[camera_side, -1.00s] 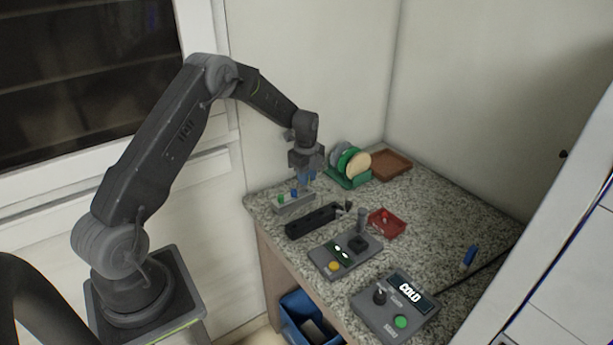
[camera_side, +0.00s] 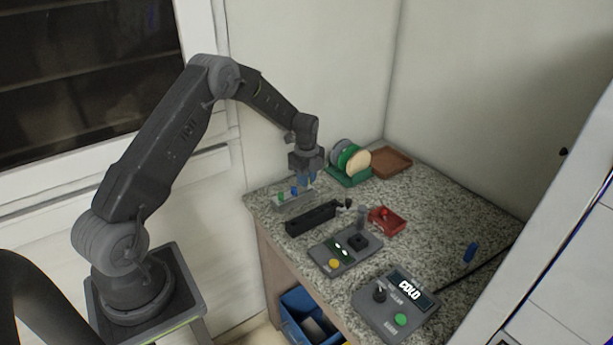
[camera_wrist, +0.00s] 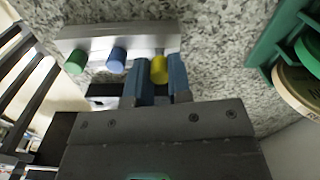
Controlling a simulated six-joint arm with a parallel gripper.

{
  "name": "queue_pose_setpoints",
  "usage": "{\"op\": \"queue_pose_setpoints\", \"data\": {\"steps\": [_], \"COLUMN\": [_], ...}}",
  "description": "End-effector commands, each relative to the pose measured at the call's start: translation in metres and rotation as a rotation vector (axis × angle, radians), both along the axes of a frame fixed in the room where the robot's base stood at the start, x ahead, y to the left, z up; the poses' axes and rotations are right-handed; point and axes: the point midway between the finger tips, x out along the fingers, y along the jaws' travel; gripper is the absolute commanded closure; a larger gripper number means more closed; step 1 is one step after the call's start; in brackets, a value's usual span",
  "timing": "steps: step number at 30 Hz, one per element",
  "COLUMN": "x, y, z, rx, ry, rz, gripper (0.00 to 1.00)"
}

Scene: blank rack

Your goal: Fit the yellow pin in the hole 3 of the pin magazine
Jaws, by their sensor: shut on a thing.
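The pin magazine (camera_side: 292,203) is a pale grey block near the left edge of the counter; it also shows in the wrist view (camera_wrist: 92,42). A green pin (camera_wrist: 75,63) and a blue pin (camera_wrist: 117,59) stand in it side by side. My gripper (camera_side: 307,184) is over the right end of the magazine. In the wrist view, its blue fingers (camera_wrist: 163,84) are shut on the yellow pin (camera_wrist: 158,68), which is beside the blue pin at the magazine's end. The pin's lower end is hidden, so I cannot tell how deep it sits.
A green rack with discs (camera_side: 349,176) stands close behind my gripper. A black bar-shaped thing (camera_side: 312,218), a grey button box (camera_side: 345,250), a red tray (camera_side: 386,221) and a brown tray (camera_side: 391,162) are on the counter. A COLD control box (camera_side: 395,303) is at the front.

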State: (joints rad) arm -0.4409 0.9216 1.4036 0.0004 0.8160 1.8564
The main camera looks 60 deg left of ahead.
Motion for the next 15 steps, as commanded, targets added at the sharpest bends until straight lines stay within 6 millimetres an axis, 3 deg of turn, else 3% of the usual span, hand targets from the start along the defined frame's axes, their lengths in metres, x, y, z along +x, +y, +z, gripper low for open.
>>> {"op": "queue_pose_setpoints", "data": {"steps": [15], "x": [0.0], "y": [0.0], "z": [-0.013], "rx": [0.0], "ry": [0.001], "rz": [0.0], "gripper": [1.0]}}
